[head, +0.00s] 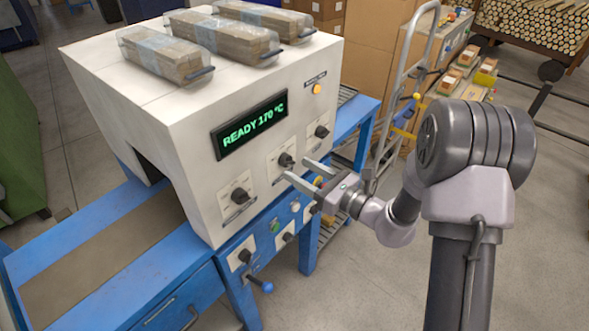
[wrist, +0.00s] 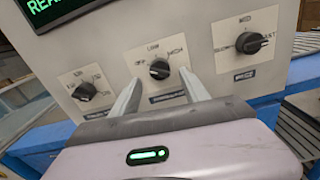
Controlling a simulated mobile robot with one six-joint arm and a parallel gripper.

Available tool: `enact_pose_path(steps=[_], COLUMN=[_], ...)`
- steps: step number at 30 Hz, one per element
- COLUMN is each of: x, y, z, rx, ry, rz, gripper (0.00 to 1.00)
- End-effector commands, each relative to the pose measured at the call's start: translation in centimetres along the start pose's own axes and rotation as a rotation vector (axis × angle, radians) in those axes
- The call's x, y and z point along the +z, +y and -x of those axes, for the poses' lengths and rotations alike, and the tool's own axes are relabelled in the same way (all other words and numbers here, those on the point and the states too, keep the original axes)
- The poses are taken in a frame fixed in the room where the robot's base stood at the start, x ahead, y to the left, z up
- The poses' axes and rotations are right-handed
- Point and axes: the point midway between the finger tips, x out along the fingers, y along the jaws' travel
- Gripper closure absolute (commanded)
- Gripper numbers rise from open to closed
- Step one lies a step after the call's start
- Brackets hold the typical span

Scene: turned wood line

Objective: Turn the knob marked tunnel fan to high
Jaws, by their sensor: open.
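The white machine's front has a row of three dark knobs. The middle knob (head: 285,159) also shows in the wrist view (wrist: 159,69), with OFF, LOW and HIGH around it. The label under it is too blurred to read surely; its off-low-high scale fits a fan. I cannot tell its pointer setting surely. My gripper (head: 298,170) is open and empty, in front of the middle knob. In the wrist view its fingers (wrist: 162,84) point at the panel, one on each side below the knob, apart from it.
A left knob (wrist: 85,92) and a right knob (wrist: 250,42), marked SLOW, MED and FAST, flank it. A lit display (head: 249,124) reads READY 170 °C. A hand truck (head: 408,90) stands behind right.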

Motion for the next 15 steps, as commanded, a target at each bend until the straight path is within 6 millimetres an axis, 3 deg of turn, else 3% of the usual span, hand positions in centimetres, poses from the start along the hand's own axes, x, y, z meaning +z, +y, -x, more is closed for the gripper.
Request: enact_pose_path(steps=[6,15], x=[0.0,0.0], y=[0.1,0.0], z=[-2.7,-3.0], rx=[0.002,0.001], ry=[0.0,0.001], rz=[0.0,0.0], gripper=[0.46,0.46])
